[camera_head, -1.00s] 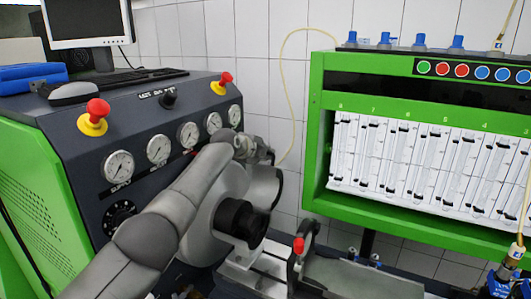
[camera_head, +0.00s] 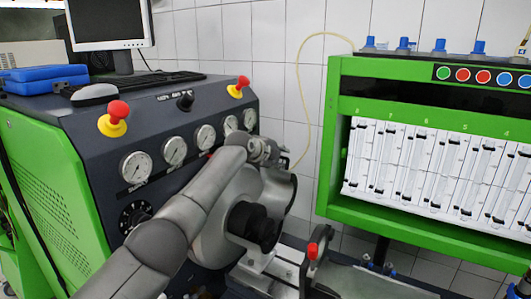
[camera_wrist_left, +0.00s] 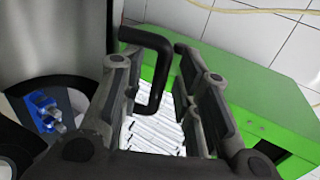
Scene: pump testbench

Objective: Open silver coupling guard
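The silver-grey rounded housing (camera_head: 212,232), which I take to be the coupling guard, stands at the machine's front around a black hub (camera_head: 254,223). My left arm passes in front of it and hides part of it. My left gripper (camera_head: 263,151) is at its upper right in the head view, its fingers hard to make out. In the left wrist view, my left gripper (camera_wrist_left: 162,68) has its fingers apart on either side of a black bent handle (camera_wrist_left: 157,45). Contact with the handle is not clear. My right gripper is not in view.
The dark gauge panel (camera_head: 178,152) with red-and-yellow buttons is behind my arm. A green cabinet (camera_head: 400,226) with measuring tubes stands at the right. A thin hose (camera_head: 309,95) hangs along the tiled wall.

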